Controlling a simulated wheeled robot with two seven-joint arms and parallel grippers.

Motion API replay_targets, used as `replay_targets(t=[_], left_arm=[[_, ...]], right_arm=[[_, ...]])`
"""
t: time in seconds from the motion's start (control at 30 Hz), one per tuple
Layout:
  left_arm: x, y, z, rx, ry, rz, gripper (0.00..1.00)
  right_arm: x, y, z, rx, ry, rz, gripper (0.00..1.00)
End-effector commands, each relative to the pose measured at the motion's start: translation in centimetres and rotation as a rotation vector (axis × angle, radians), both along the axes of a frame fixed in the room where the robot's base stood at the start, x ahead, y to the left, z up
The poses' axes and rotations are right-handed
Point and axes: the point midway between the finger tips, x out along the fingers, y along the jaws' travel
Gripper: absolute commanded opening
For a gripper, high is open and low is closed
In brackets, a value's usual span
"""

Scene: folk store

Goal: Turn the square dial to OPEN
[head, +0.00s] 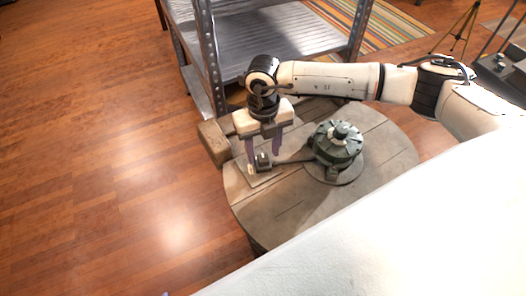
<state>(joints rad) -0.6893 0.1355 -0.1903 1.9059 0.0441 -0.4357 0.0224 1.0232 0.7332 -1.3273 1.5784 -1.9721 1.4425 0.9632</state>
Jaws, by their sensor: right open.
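A small dark square dial (264,161) sits on a light plate near the left side of a round wooden table (290,213). My right gripper (264,152) points down over the dial, with its two purplish fingers apart. One finger is on each side of the dial in the picture. I cannot tell whether the fingers touch it. Any OPEN marking is too small to read. My left gripper does not show.
A green-grey round device (338,143) stands right of the dial, joined toward it by a thin dark bar. A brown wooden block (214,143) is at the table's left edge. A metal shelf (262,35) stands behind. The floor (95,160) at left is clear.

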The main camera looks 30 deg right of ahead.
Motion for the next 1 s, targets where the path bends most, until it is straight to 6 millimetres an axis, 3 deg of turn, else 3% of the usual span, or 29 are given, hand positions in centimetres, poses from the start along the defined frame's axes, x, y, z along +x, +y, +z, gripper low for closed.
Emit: replay_targets(t=[0.13,0.43,0.47,0.7,1.0], left_arm=[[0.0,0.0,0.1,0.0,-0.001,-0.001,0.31],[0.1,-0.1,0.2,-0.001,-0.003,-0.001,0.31],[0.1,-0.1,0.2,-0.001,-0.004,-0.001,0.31],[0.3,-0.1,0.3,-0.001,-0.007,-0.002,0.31],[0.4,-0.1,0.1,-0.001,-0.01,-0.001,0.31]], right_arm=[[0.0,0.0,-1.3,-0.001,0.0,0.0,0.45],[0.0,0.0,-1.6,0.001,0.0,0.0,0.45],[0.0,0.0,-1.6,0.001,0.0,0.0,0.43],[0.0,0.0,-1.6,0.001,0.0,0.0,0.04],[0.0,0.0,-1.6,0.001,-0.001,0.036,0.04]])
